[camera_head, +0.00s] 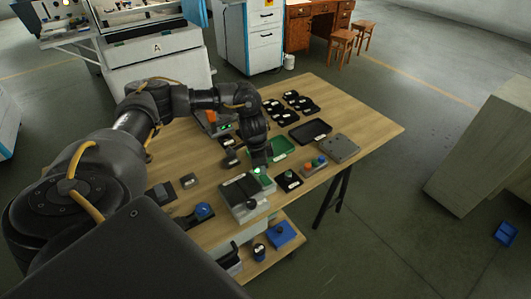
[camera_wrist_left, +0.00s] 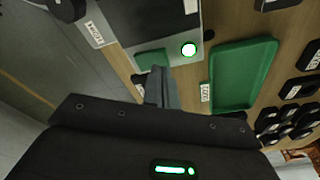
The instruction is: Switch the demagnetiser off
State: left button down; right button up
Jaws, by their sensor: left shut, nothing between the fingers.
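A grey box with a dark top plate, which I take to be the demagnetiser (camera_head: 239,192), stands near the front edge of the wooden table. Its label is too small to read. My left gripper (camera_head: 261,165) points down at the box's far end, by the lamp. In the wrist view its fingers (camera_wrist_left: 160,88) are shut and empty, close to the box's edge; contact cannot be told. My right gripper is out of view.
A green tray (camera_head: 281,148) lies just beyond the gripper, with a black tray (camera_head: 310,131) behind it. A box with coloured buttons (camera_head: 314,165) stands to the right. A blue-knobbed device (camera_head: 204,211) is at the left. The table's far right corner is clear.

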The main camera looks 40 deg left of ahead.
pick_arm(q)
jog(key=shift+f+b, duration=0.35)
jog(key=shift+f, duration=0.55)
dwell(0.8)
jog(key=shift+r, duration=0.1)
notch_tip(320, 180, up, 7)
jog(key=p, duration=0.8)
dwell(0.3)
